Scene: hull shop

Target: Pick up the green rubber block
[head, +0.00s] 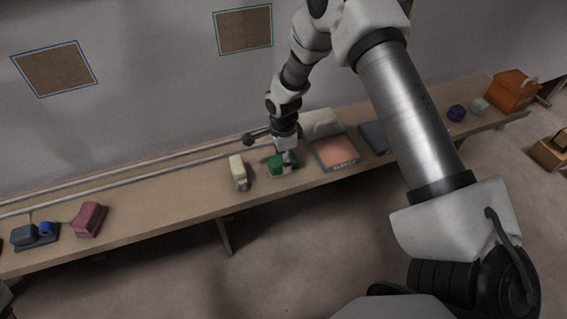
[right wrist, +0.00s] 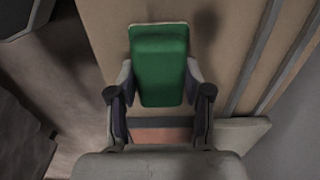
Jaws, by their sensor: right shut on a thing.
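The green rubber block (head: 276,165) is on the long wooden bench in the head view, under my right gripper (head: 288,157). In the right wrist view the green block (right wrist: 160,64) is between the two fingers of my right gripper (right wrist: 160,88), with one finger against each side. My right gripper is shut on the block. Part of the block is hidden by the gripper in the head view. I cannot tell whether the block touches the bench. My left gripper is not in view.
A cream block (head: 238,172) stands just left of the green block. A pink-topped tray (head: 336,152) lies just right. Grey rails (head: 130,168) run along the back. A maroon block (head: 89,219) is far left, an orange box (head: 514,90) far right.

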